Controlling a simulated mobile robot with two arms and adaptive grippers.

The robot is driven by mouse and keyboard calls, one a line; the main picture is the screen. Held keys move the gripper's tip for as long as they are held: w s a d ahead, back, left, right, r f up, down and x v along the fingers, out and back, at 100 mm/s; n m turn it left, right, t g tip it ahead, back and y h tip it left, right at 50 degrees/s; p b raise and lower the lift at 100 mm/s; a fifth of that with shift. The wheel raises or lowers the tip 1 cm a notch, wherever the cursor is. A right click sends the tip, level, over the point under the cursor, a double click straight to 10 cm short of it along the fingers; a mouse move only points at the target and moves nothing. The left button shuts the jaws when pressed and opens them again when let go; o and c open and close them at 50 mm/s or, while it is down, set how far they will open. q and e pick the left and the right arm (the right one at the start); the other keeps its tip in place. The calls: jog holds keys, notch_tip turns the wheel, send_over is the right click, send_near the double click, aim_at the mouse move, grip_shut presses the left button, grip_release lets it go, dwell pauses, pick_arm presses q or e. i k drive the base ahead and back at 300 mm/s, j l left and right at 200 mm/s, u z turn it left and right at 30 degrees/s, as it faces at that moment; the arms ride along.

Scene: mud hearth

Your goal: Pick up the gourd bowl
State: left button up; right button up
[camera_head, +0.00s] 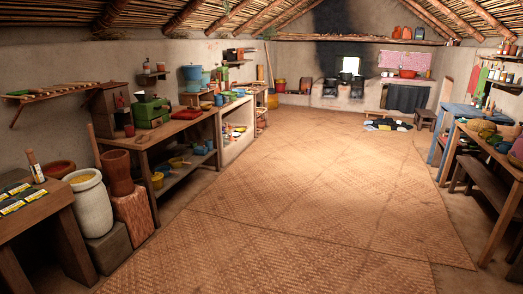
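I cannot pick out the gourd bowl with certainty; the bowls here are small and far off. A small brown-orange bowl (206,105) sits on the long wooden bench along the left wall. A rounded yellow-green item (482,129) lies on the table at the right; I cannot tell whether it is a bowl. Neither of my grippers is in view.
Woven mats (300,190) cover a wide clear floor. The left bench (168,140) and a white-walled shelf unit (236,140) line the left. A wooden table (500,165) and bench (488,185) stand right. Dark cloths (387,125) lie near the back hearth.

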aim_at(206, 108)
jog(key=i+u, duration=0.1)
jog(key=i, duration=6.35)
jog(key=i+l+u, duration=0.15)
jog(key=i+u, duration=0.2)
jog(key=i, duration=0.25)
jog(key=i+l+u, duration=0.4)
jog(key=i, duration=0.2)
jog(key=i+l+u, duration=0.35)
jog(key=i+l, duration=0.1)
jog(key=i, duration=0.1)
